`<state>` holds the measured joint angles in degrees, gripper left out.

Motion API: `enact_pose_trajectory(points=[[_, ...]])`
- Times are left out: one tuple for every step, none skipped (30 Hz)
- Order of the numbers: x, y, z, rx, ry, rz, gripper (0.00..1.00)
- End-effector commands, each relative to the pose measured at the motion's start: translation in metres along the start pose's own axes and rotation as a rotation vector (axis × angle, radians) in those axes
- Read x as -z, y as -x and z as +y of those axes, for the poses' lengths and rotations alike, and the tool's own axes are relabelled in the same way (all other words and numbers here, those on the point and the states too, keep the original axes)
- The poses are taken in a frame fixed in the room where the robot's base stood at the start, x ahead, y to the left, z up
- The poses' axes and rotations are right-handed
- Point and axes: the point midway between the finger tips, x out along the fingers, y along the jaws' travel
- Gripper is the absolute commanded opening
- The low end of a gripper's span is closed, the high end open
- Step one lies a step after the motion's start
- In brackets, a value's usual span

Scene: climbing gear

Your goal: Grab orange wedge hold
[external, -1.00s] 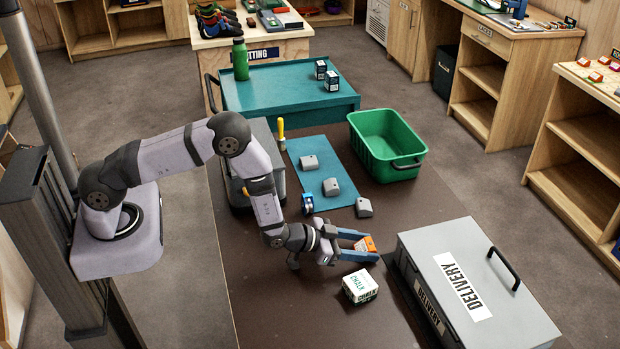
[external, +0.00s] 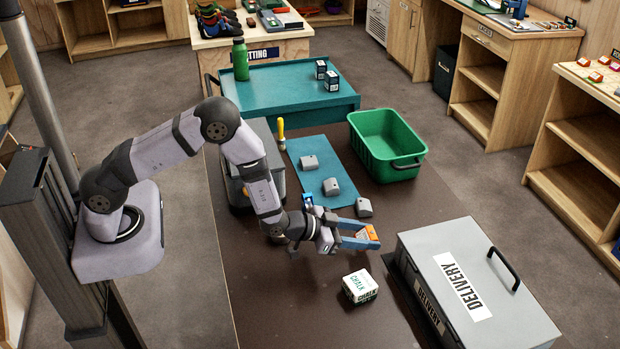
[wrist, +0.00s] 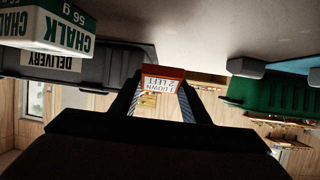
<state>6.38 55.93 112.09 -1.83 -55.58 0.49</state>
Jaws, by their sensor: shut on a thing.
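The orange wedge hold (external: 366,233) is between the two blue fingers of my gripper (external: 362,236), which is shut on it. In the external view it appears held above the dark table, behind the chalk box. In the wrist view the hold (wrist: 163,80) sits between the fingertips, with an orange edge and a white label with printed text facing the camera. The fingers cover part of its sides.
A white and green chalk box (external: 360,286) stands in front of my gripper. The grey DELIVERY case (external: 478,290) is to the right. Several grey wedge holds (external: 331,187) lie on or by the teal mat (external: 305,152). A green bin (external: 386,146) is behind.

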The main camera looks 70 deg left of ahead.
Motion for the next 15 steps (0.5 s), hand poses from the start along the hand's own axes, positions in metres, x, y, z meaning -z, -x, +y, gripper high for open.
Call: enact_pose_trajectory(points=[[0.008, 0.003, 0.0, 0.0, 0.0, 0.004, 0.19], [0.012, 0.005, 0.0, 0.0, 0.0, 0.004, 0.19], [0.018, 0.006, 0.0, 0.0, 0.0, 0.005, 0.19], [0.021, 0.008, 0.0, 0.0, 0.0, 0.004, 0.19], [0.025, 0.01, 0.0, 0.0, 0.0, 0.004, 0.19], [0.03, 0.012, 0.0, 0.0, 0.0, 0.004, 0.19], [0.032, 0.013, 0.0, 0.0, 0.0, 0.003, 0.19], [0.036, 0.015, 0.0, 0.0, 0.0, 0.003, 0.19], [0.039, 0.016, 0.0, 0.0, 0.0, 0.003, 0.19], [0.042, 0.017, 0.0, 0.0, 0.0, 0.002, 0.19], [0.044, 0.018, 0.0, 0.0, 0.0, 0.002, 0.19], [0.047, 0.019, 0.0, 0.0, 0.0, 0.002, 0.19], [0.049, 0.02, 0.0, 0.0, 0.0, 0.002, 0.19], [0.05, 0.021, 0.0, 0.0, 0.0, 0.002, 0.19], [0.052, 0.021, 0.0, 0.0, 0.0, 0.002, 0.19]])
